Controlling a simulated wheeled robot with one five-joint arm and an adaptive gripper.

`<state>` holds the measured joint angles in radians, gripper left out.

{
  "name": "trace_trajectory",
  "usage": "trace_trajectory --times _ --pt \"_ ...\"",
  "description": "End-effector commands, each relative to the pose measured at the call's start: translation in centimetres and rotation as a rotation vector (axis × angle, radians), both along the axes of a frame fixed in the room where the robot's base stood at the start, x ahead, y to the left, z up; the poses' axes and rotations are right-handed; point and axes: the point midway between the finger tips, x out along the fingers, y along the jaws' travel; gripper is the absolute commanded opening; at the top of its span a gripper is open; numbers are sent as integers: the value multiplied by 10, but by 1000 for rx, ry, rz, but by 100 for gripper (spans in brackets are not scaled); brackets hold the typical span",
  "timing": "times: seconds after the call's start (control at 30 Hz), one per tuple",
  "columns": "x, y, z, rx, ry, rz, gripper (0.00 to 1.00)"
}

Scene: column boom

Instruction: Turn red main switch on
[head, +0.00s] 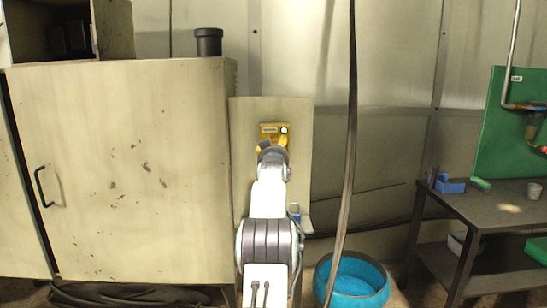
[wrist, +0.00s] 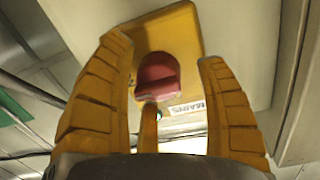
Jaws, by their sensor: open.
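The red main switch (wrist: 158,77) is a rounded red knob on a yellow box, seen in the wrist view. The yellow box (wrist: 180,35) is fixed to a pale panel and carries a label reading "MAINS" (wrist: 188,108). In the head view the box (head: 267,129) shows above my gripper, with a small green light at its right; the knob is hidden there. My gripper (wrist: 165,52) is open, with yellow fingers on either side of the knob and a gap at each side. A narrow yellow part, seemingly another finger, shows just below the knob. I cannot tell whether anything touches it.
A large beige cabinet (head: 130,170) stands left of the panel. A black cable (head: 350,120) hangs at the right. A blue tub (head: 352,280) is on the floor, and a dark workbench (head: 490,205) stands at the far right.

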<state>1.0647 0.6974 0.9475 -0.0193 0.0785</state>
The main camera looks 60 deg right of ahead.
Motion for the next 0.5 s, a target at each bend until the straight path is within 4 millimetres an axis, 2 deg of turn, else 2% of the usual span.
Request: trace_trajectory --times 0.27,0.5 --pt "-9 17 2 0 0 0 66" --pt "-22 40 3 1 0 0 66"
